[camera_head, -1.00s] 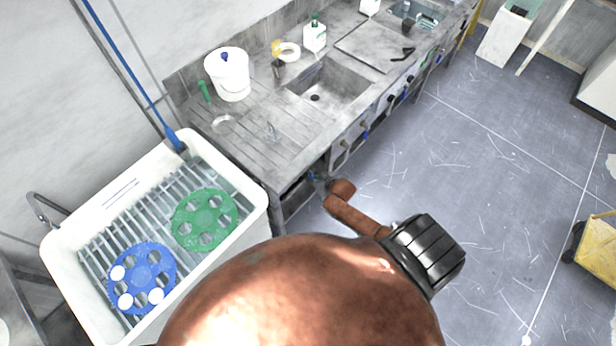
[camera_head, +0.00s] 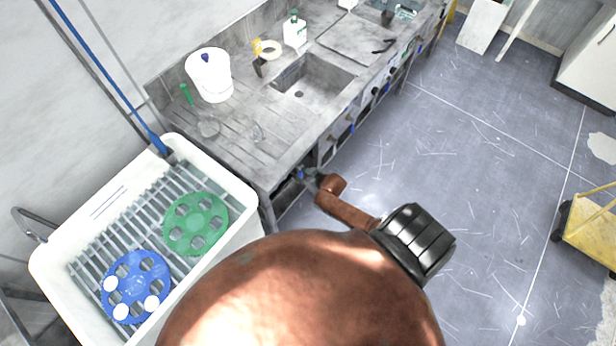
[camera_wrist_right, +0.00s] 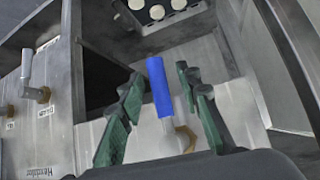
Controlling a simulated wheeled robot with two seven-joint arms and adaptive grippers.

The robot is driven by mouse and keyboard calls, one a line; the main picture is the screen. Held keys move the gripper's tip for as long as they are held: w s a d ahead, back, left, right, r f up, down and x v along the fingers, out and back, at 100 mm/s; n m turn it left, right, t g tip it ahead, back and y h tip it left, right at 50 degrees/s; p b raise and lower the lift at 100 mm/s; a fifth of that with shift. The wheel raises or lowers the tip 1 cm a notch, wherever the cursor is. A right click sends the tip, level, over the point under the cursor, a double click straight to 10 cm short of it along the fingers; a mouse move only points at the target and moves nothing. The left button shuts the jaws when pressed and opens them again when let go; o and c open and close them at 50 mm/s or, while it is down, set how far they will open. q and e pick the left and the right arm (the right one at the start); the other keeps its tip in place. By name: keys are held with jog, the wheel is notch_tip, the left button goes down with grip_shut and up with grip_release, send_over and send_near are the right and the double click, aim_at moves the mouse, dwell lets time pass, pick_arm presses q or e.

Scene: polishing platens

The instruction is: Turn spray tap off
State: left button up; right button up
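The spray tap appears to be the tap with a blue lever handle (camera_wrist_right: 159,88) and a brass-coloured body (camera_wrist_right: 185,138), on the grey bench front in the right wrist view. My right gripper (camera_wrist_right: 159,80) has its green fingers apart, one on each side of the blue handle, with a gap on both sides. In the head view, my right gripper (camera_head: 312,176) is small and low at the bench's front, beside a bit of blue, at the end of my brown arm. My left gripper is not in view.
A second tap with a pale handle (camera_wrist_right: 26,72) is on the panel at the left. The bench (camera_head: 232,150) has a sink and a white bucket (camera_head: 209,76). A white basin (camera_head: 48,262) holds a blue and a green platen. Floor at right is open; a yellow cart (camera_head: 592,232) stands there.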

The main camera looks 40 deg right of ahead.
jog(key=v, duration=1.1)
jog(key=shift+f, duration=0.1)
